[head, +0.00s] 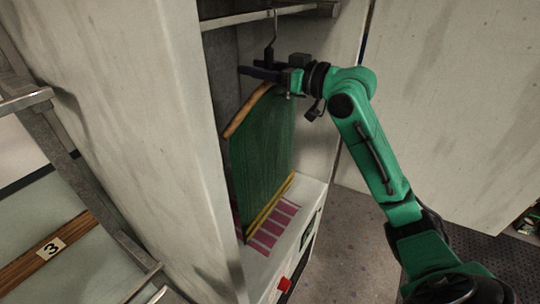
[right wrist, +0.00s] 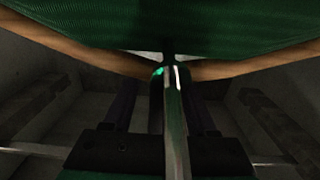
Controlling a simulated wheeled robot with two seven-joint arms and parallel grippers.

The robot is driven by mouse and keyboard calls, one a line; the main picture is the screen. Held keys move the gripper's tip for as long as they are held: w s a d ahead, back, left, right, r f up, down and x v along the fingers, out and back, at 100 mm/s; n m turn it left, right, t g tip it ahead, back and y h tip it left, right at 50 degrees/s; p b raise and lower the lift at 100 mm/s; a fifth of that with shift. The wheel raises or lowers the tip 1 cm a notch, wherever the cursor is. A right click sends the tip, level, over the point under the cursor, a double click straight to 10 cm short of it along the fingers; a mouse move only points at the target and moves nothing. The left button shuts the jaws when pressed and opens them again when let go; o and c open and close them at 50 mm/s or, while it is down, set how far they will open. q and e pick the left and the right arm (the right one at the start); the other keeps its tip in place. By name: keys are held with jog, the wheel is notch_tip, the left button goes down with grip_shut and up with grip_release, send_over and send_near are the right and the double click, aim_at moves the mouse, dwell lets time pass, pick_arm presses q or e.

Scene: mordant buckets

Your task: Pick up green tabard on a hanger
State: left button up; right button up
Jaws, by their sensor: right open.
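The green tabard (head: 262,150) hangs from a wooden hanger (head: 248,112) inside a tall pale cabinet. The hanger's metal hook (head: 270,42) goes up to a rail. My right gripper (head: 258,73) is at the hook, just above the hanger's wooden shoulders. In the right wrist view the tabard (right wrist: 165,22), the wooden hanger (right wrist: 90,52) and the metal hook (right wrist: 174,110) show close up. The open dark fingers of my right gripper (right wrist: 165,115) stand on either side of the hook. My left gripper is not in view.
The rail (head: 235,20) crosses the cabinet top. The cabinet's left wall (head: 170,150) stands close beside the tabard. A pink-striped cloth (head: 272,228) lies on the ledge below.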

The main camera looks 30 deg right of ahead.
jog(key=shift+f, duration=0.1)
jog(key=shift+c, duration=0.3)
grip_shut()
dwell(1.0)
